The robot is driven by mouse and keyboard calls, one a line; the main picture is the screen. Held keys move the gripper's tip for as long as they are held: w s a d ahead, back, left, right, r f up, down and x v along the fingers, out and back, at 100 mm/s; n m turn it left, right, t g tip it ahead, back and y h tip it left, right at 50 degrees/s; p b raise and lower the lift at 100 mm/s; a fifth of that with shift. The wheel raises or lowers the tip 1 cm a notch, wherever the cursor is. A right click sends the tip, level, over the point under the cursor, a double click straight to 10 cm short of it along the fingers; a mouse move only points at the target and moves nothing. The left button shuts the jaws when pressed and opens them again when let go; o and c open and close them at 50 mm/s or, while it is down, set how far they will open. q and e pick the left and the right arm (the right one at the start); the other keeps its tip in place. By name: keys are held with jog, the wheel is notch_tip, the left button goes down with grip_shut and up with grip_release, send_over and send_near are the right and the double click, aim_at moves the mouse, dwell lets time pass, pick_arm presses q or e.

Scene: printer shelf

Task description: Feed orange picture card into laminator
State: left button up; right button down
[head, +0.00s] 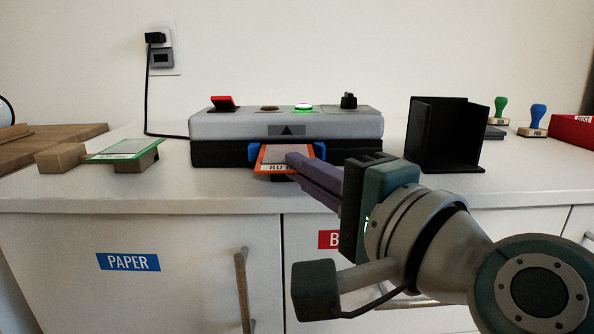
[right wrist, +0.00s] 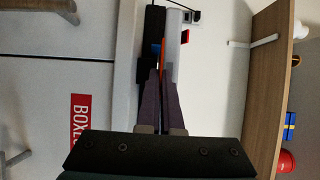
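The laminator (head: 286,124) is a grey and black machine on the white counter, with a green-lit button on top. The orange picture card (head: 268,158) lies at its front slot between the blue guides, and its near part sticks out toward me. Whether its far edge is inside the slot is hidden. My right gripper (head: 297,160) reaches in from the right, with its purple fingers on the card's near part. In the right wrist view the fingers (right wrist: 161,78) are close together, with the thin orange card edge (right wrist: 163,52) between them. My left gripper is out of view.
A green-edged card (head: 125,150) rests on wooden blocks at the left. A black holder (head: 447,135) stands right of the laminator. Stamps (head: 538,118) and a red box (head: 573,132) are at the far right. Drawer handles (head: 243,290) project below the counter edge.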

jog(key=shift+w, duration=0.9)
jog(key=c, duration=1.5)
grip_release()
jog(key=shift+c, duration=0.2)
jog(key=o, duration=0.5)
jog(key=shift+o, duration=0.2)
jog(key=shift+s, duration=0.1)
jog(key=shift+s+r, duration=0.1)
jog(key=shift+s, duration=0.2)
jog(key=s+p, duration=0.2)
jog(key=s, duration=0.3)
jog(key=shift+s, duration=0.3)
jog(key=shift+s+p, duration=0.4)
jog(key=shift+s, duration=0.4)
